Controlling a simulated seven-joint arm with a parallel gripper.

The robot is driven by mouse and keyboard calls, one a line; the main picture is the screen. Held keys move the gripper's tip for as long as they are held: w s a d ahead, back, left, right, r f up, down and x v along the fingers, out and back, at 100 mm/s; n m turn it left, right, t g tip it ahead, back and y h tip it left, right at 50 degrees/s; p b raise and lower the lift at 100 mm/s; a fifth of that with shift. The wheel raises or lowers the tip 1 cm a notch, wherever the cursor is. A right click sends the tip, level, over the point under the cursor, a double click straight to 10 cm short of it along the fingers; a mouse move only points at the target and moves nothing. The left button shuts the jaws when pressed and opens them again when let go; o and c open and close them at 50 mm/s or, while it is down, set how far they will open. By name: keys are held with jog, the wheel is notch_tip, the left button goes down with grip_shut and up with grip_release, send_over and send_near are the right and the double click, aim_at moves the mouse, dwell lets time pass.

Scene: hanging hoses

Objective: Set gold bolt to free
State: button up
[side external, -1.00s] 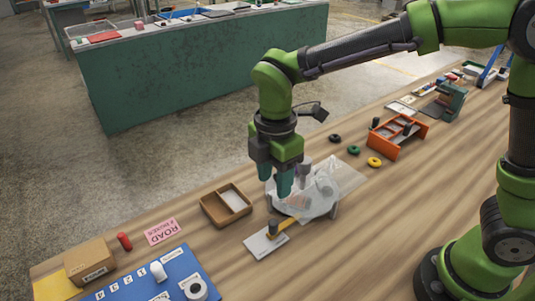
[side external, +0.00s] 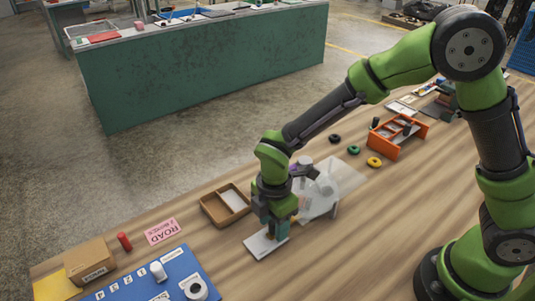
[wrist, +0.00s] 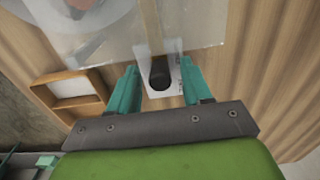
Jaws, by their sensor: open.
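The gold bolt (wrist: 151,28) shows in the wrist view as a narrow tan-gold bar running up from a dark round knob (wrist: 160,73). The knob is over a white plate (side external: 260,246) with dark lettering that I cannot read. My gripper (side external: 272,234) is low over this plate, pointing down, and hides most of the bolt in the side view. In the wrist view my gripper (wrist: 158,80) is open, with one teal finger on each side of the knob. I see gaps between the fingers and the knob, so contact is not apparent.
A clear sheet (side external: 345,176) and a pale round housing adjoin the bolt. A brown divided tray (side external: 211,209) stands to the left. An orange rack (side external: 384,146) and several coloured rings lie farther right. Bare wood lies in front of the plate.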

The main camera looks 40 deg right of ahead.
grip_shut()
jog(key=shift+a, duration=2.3)
grip_release()
jog(key=shift+r, duration=0.1)
